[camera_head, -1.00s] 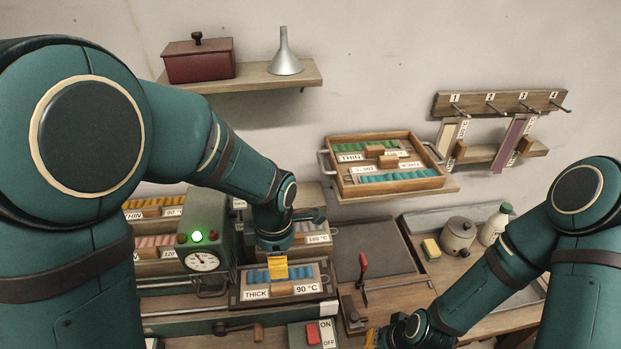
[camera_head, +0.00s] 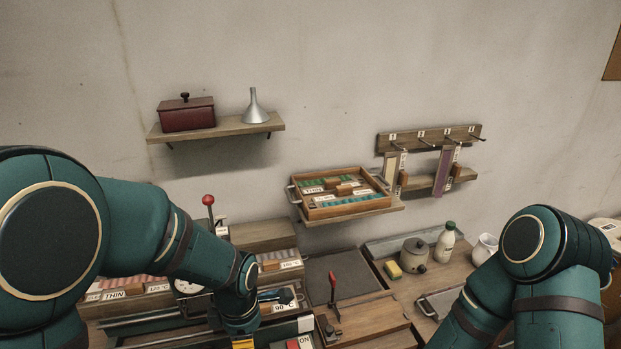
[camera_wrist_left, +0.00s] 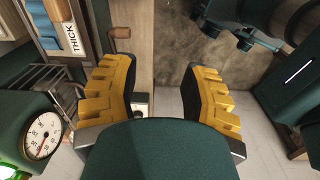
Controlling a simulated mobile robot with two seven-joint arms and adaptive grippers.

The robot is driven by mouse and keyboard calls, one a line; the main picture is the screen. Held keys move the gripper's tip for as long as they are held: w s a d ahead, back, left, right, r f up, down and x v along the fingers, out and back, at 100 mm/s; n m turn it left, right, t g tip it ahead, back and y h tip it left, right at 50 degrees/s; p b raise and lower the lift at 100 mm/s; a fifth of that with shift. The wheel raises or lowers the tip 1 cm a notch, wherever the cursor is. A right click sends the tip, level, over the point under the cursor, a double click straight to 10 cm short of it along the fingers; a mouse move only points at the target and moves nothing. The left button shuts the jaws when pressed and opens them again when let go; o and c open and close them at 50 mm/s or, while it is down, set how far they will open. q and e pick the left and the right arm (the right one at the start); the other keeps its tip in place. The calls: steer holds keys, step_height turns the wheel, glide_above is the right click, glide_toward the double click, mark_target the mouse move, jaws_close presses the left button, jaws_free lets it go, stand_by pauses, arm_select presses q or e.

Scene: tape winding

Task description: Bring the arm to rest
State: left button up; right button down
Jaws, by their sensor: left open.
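My left gripper (camera_wrist_left: 160,95) shows in the left wrist view with its two yellow fingers wide apart and nothing between them. In the head view my left gripper (camera_head: 243,342) is at the bottom edge, pointing down in front of the bench machine, with its fingertips cut off by the frame. My right arm comes in at the lower right of the head view, and its gripper is below the frame.
A dial gauge (camera_wrist_left: 41,137) and a tray labelled THICK (camera_wrist_left: 72,35) are left of the fingers in the wrist view. A red-handled lever (camera_head: 333,290) stands on the bench. A wooden tray (camera_head: 345,209) sits on a wall shelf. Floor shows below the gripper.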

arm_select(q)
steer(key=s+d+f+m+h+b, duration=0.1)
steer(key=s+f+m+h+b, duration=0.1)
steer(key=f+m, duration=0.7)
steer(key=s+d+f+m+t+h+b, duration=0.1)
steer(key=s+f+m+b, duration=0.3)
steer(key=f+m, duration=0.5)
step_height(320, 180, down, 8)
steer(key=shift+s+d+f+t+h, duration=0.15)
steer(key=shift+s+f+t+h, duration=0.15)
steer(key=shift+s+h, duration=0.15)
arm_select(e)
step_height(320, 180, down, 8)
steer(key=shift+w+a+r, duration=0.15)
steer(key=shift+w+a, duration=0.05)
steer(key=shift+w, duration=0.1)
